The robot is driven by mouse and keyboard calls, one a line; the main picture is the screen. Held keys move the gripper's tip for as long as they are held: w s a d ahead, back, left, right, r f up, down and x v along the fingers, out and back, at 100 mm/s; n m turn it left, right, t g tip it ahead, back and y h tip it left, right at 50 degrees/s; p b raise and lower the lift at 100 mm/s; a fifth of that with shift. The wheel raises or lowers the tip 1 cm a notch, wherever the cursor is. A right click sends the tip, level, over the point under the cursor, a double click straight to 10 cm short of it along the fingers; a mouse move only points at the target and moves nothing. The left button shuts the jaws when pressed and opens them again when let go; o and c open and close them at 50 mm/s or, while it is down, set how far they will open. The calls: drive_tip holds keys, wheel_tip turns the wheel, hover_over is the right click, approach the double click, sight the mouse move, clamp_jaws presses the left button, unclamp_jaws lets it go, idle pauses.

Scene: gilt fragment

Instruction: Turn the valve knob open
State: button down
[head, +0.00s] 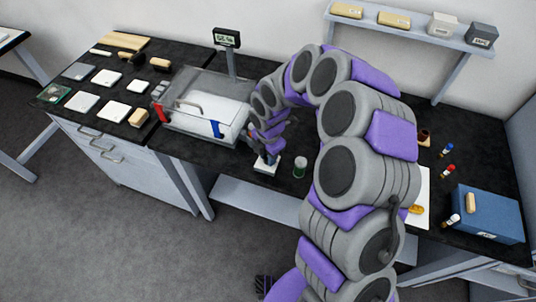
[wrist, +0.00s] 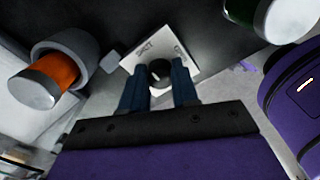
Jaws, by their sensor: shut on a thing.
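The valve knob (wrist: 159,68) is small, dark and round. It stands on a white plate (wrist: 135,62) with dark lettering near its far edge, too small to read surely. In the head view the plate (head: 262,168) lies at the front edge of the black bench. My gripper (wrist: 158,74) points down at the plate, its two blue fingers shut on the knob from both sides. In the head view my gripper (head: 267,156) is low over the plate, and the knob is hidden there.
A clear box (head: 205,100) with red and blue parts stands left of my gripper. A green vial (head: 299,167) stands close to the right. An orange cylinder (wrist: 57,72) in a grey ring shows left in the wrist view. A blue box (head: 487,213) sits far right.

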drive_tip(key=shift+r+m+p, duration=0.1)
drive_tip(key=shift+m+p, duration=0.2)
drive_tip(key=shift+p, duration=0.05)
drive_tip(key=m+p, duration=0.5)
drive_tip(key=m, duration=0.3)
drive_tip(key=m+p, duration=0.2)
drive_tip(key=m, duration=0.2)
drive_tip(key=shift+m, duration=0.3)
drive_tip(key=shift+m+p, duration=0.55)
drive_tip(key=shift+m, duration=1.75)
drive_tip(key=c, duration=0.8)
unclamp_jaws()
drive_tip(key=shift+a, duration=0.1)
drive_tip(key=shift+c, duration=0.2)
